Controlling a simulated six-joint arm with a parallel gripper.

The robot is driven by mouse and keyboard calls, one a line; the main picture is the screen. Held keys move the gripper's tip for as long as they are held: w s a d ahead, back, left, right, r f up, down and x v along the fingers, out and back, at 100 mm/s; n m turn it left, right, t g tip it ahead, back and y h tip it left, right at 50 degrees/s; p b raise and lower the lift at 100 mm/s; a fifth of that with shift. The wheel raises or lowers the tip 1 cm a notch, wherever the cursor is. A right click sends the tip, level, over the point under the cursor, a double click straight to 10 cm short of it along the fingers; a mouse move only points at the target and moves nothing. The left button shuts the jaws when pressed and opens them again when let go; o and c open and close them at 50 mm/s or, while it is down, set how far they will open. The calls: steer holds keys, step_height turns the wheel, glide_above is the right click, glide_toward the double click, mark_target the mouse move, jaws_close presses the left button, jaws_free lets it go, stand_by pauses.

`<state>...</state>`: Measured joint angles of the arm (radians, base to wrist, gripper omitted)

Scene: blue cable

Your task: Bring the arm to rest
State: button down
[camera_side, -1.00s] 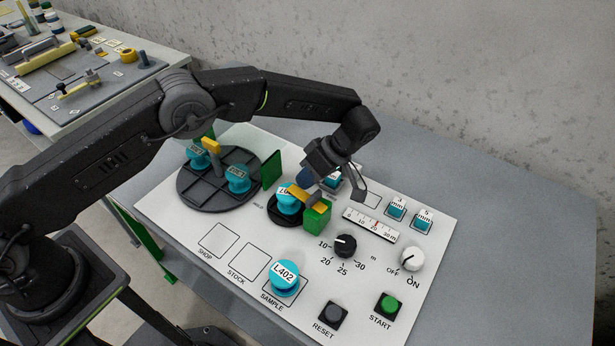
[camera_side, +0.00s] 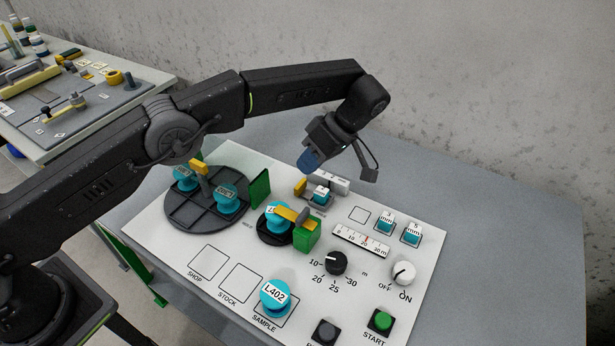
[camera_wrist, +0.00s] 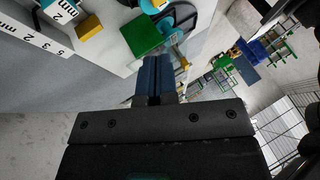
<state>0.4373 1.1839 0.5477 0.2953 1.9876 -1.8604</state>
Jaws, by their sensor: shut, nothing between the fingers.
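My gripper (camera_side: 309,160) is above the back part of the white panel (camera_side: 225,262), with its blue fingertips together and nothing between them. In the wrist view, my gripper (camera_wrist: 156,78) shows its two blue fingers side by side and closed. Below it in the side view is a small teal block (camera_side: 320,196) beside a yellow piece and a grey bar. My gripper is apart from the panel and from everything on it.
A teal spool (camera_side: 277,219) sits by a green block (camera_side: 307,236). A dark round turntable (camera_side: 205,207) holds teal spools. The L402 spool (camera_side: 274,297) stands on the SAMPLE square. Knobs and buttons are at the right front. The grey table (camera_side: 500,240) is clear at the right.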

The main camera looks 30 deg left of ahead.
steer(key=shift+r, duration=0.65)
steer(key=s+a+r+m+t+h, duration=0.2)
steer(key=s+a+r+m, duration=0.3)
steer(key=r, duration=0.4)
steer(key=s+a+r+m+t+h, duration=0.2)
steer(key=s+a+r+m, duration=0.3)
steer(key=r, duration=0.4)
steer(key=s+a+f+m+t+h, duration=0.1)
steer(key=s+a+f+m+t, duration=0.1)
steer(key=s, duration=0.7)
steer(key=s+a+f+m+t, duration=0.2)
steer(key=s+a+m+t, duration=0.2)
steer(key=s, duration=0.5)
steer(key=shift+a+m+h, duration=0.4)
steer(key=shift+a, duration=0.45)
